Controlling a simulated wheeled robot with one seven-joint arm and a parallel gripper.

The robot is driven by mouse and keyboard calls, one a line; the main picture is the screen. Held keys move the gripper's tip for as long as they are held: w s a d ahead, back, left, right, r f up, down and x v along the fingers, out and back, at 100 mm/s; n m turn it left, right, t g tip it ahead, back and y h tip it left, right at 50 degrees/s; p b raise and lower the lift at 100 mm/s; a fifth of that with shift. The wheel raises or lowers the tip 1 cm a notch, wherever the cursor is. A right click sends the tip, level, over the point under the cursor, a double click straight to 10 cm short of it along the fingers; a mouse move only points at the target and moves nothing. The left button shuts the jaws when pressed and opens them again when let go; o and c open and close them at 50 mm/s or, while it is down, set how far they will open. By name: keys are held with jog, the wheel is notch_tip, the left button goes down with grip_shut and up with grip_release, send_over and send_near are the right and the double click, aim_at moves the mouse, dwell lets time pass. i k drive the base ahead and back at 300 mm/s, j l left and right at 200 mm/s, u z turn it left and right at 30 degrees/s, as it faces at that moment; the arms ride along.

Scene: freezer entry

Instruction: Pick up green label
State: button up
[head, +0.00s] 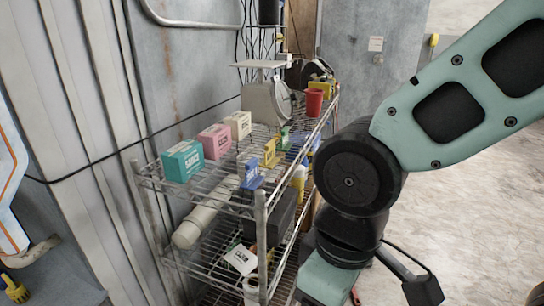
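A small green label (284,138) stands on the top shelf of the wire rack, behind a yellow label (269,153) and a blue label (251,176). It is small in the picture and I cannot read its text. A card with some green on it (240,259) lies tilted on the lower shelf. My arm comes in from the upper right and runs down past the right side of the rack. My gripper is not in view.
The wire rack (262,208) stands along the wall. Its top shelf holds a teal box (183,160), a pink box (214,141), a cream box (238,125), a scale (266,102) and a red cup (314,102). Open floor (470,200) lies to the right.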

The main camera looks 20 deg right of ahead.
aim_at(284, 146)
jog(key=l+u, duration=0.2)
jog(key=l, duration=0.3)
jog(key=k+l+u, duration=0.2)
jog(key=l, duration=0.25)
jog(key=l+u, duration=0.2)
jog(key=l, duration=0.3)
jog(key=k+l+u, duration=0.15)
jog(key=l, duration=0.25)
